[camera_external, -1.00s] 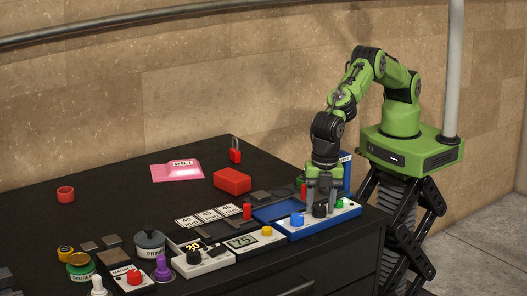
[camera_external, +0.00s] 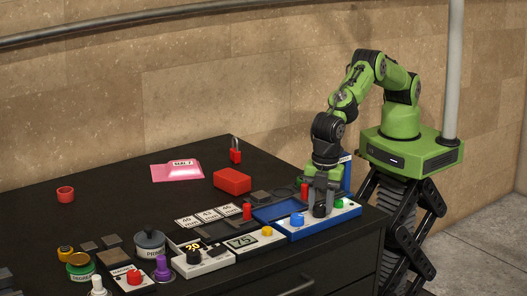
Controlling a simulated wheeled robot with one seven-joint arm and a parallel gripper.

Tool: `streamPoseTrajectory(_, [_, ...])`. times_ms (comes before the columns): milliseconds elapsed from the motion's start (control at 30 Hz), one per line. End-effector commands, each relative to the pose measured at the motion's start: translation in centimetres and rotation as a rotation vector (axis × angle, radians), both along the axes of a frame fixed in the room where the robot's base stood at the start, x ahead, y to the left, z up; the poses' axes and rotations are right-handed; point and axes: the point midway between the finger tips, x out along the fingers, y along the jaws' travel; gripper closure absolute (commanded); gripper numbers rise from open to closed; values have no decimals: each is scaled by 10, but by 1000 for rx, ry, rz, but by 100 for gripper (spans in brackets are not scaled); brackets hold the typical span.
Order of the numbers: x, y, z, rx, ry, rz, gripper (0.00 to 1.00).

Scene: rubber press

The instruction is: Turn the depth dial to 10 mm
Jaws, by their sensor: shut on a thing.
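My gripper (camera_external: 320,200) points straight down over the white panel (camera_external: 335,217) at the right front of the black table. Its fingers are closed on a small black dial (camera_external: 319,211) on that panel. Any scale or depth reading on the dial is too small to read here. The fingers hide the dial's upper part.
A panel with a black knob (camera_external: 193,257) and one with a yellow knob (camera_external: 267,231) stand to the left. A red block (camera_external: 232,180) and a pink packet (camera_external: 177,171) lie farther back. The table's left rear is mostly clear.

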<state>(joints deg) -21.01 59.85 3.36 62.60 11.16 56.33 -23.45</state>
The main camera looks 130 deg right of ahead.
Motion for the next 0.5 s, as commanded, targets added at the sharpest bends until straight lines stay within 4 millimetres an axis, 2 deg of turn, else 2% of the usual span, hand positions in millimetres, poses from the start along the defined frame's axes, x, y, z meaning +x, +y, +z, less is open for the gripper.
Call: streamPoseTrajectory(500, [1,2,1,1,-3,-466,94])
